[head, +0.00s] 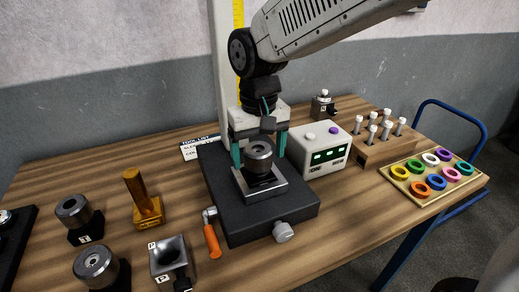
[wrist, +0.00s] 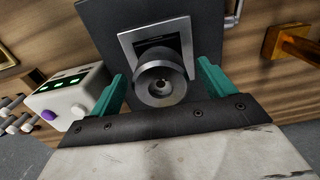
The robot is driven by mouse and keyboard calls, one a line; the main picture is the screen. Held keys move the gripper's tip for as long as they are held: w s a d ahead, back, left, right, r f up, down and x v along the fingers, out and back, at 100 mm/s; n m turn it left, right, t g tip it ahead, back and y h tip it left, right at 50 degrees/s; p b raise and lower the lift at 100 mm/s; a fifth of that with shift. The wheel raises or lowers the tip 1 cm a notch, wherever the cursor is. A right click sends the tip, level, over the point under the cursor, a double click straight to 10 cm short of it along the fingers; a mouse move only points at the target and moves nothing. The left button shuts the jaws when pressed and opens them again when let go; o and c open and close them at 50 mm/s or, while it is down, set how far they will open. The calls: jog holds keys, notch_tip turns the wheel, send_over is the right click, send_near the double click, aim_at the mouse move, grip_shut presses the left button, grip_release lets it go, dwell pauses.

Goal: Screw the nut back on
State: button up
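No part is clearly recognisable as the nut. A dark grey round part (head: 260,157) with a hole in its top stands upright on a square silver plate (head: 277,189), on the black base (head: 230,219) of a column stand. My gripper (head: 260,152) points down over it, with one teal finger on each side. In the wrist view the round part (wrist: 161,83) shows between the spread fingertips of my gripper (wrist: 162,72), with a gap on both sides. My gripper is open and holds nothing.
A white box with green displays (head: 321,150) stands close to the right of the base. An orange-handled crank (head: 211,235) and silver knob (head: 283,232) stick out at the front. A brass post (head: 139,190) and dark holders (head: 74,211) stand left; a ring tray (head: 406,187) lies right.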

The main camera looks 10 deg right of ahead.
notch_tip(320, 180, up, 8)
jog(key=shift+f, duration=0.1)
dwell(0.5)
